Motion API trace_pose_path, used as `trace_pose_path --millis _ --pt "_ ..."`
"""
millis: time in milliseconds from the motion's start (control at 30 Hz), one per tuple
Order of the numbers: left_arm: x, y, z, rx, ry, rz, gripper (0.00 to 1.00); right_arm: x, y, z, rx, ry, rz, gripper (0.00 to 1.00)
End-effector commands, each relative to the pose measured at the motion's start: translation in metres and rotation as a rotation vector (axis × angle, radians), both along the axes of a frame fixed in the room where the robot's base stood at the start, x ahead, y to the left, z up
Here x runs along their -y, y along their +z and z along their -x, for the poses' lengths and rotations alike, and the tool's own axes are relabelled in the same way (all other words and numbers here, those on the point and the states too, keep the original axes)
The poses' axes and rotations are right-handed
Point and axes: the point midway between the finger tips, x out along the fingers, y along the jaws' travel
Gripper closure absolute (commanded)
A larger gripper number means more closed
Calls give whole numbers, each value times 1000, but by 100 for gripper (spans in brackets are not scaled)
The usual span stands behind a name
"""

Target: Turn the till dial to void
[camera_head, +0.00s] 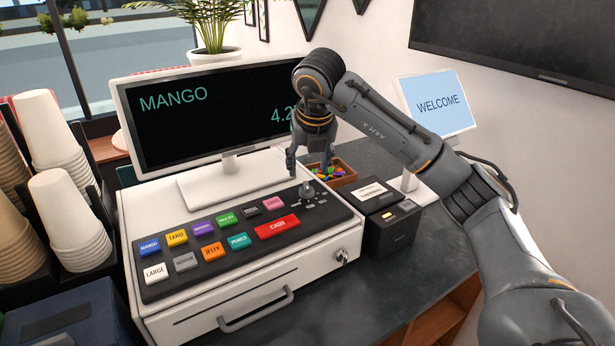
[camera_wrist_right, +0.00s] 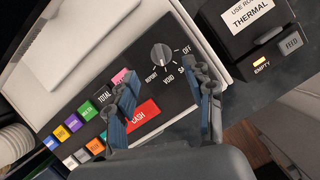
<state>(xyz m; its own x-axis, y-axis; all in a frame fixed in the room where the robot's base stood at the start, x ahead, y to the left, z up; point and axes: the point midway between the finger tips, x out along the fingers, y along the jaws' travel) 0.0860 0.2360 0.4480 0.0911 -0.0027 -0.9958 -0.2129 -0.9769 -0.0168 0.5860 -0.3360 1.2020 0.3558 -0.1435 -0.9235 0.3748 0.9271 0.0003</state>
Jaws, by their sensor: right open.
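The till dial is a round grey knob (camera_head: 306,191) at the right end of the black key panel (camera_head: 160,290). In the right wrist view the dial (camera_wrist_right: 163,54) is clear, with the labels REPORT, VOID, OFF and one starting with S around it, the last partly covered by a finger. I cannot tell for sure which label it points at. My right gripper (camera_head: 308,165) is open and empty, just above the dial. In the wrist view its blue-padded fingers (camera_wrist_right: 163,95) are spread apart, nearer the camera, with the dial between and beyond them. My left gripper is in neither view.
The monitor (camera_head: 215,108) reading MANGO stands behind the panel. A box of colourful items (camera_head: 337,176) and a black printer (camera_head: 392,230) are close on the right, a WELCOME screen (camera_head: 437,102) behind. Coloured keys (camera_head: 208,252) fill the panel's left. Cup stacks (camera_head: 70,220) stand at left.

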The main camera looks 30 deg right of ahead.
Motion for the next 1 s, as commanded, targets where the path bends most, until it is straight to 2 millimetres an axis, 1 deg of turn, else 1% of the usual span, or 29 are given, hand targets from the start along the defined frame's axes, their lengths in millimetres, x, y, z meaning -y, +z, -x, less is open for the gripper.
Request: trace_pose_path --millis 33,100,200,300,433,900,1000 --pt "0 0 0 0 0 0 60 -2 12 4 4 1 0 47" --pt "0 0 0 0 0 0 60 -4 24 8 4 0 -1 47" --pt "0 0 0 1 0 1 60 -6 39 14 3 0 0 47" --pt "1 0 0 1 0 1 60 -7 47 18 2 0 0 47" --pt "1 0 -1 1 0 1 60 -8 52 20 0 -1 0 47" --pt "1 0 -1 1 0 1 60 -8 52 20 0 -1 0 47" --pt "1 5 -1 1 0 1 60 -8 57 20 0 -1 0 47"
